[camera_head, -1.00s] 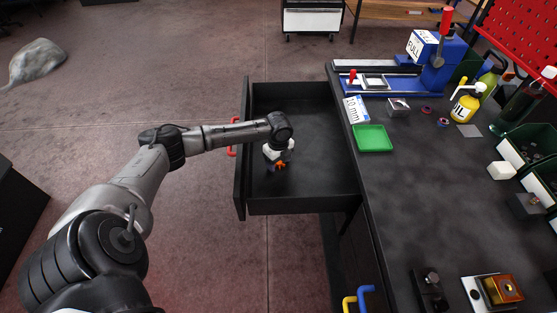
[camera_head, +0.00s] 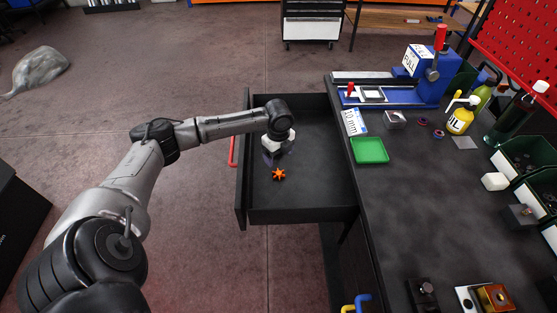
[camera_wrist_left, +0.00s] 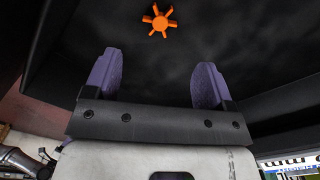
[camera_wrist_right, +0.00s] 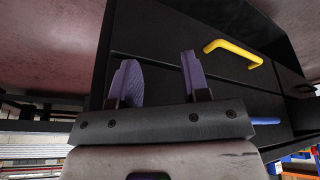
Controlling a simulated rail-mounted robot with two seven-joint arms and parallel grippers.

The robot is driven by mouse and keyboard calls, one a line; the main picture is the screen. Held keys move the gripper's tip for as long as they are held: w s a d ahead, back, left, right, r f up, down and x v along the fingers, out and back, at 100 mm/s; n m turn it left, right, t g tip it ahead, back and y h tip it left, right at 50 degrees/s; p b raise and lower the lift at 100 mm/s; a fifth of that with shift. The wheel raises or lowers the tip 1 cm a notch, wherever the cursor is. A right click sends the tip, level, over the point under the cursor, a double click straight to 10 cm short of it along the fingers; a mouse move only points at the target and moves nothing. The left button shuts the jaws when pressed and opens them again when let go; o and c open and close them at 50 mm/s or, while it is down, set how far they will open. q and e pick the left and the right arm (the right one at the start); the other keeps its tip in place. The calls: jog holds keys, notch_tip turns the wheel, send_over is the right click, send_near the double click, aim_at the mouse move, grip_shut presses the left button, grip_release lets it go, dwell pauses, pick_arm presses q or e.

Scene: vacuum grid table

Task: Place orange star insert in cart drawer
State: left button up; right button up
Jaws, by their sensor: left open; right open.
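The orange star insert (camera_head: 279,174) lies on the floor of the open cart drawer (camera_head: 318,185), towards its front left corner in the head view. My left gripper (camera_head: 274,156) is over the drawer, just above the star in the picture and apart from it. In the left wrist view the star (camera_wrist_left: 158,21) shows beyond the open, empty purple fingers of the left gripper (camera_wrist_left: 155,80). My right gripper (camera_wrist_right: 157,80) is open and empty, facing closed dark drawers with a yellow handle (camera_wrist_right: 233,52) and a blue handle (camera_wrist_right: 265,121). It is not visible in the head view.
The worktop (camera_head: 425,205) right of the drawer holds a green tray (camera_head: 369,150), a blue press (camera_head: 427,80), a yellow oil bottle (camera_head: 460,118) and other parts. The drawer's walls surround my left gripper. The rest of the drawer is empty.

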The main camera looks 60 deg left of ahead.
pick_arm(q)
jog(key=shift+r, duration=1.45)
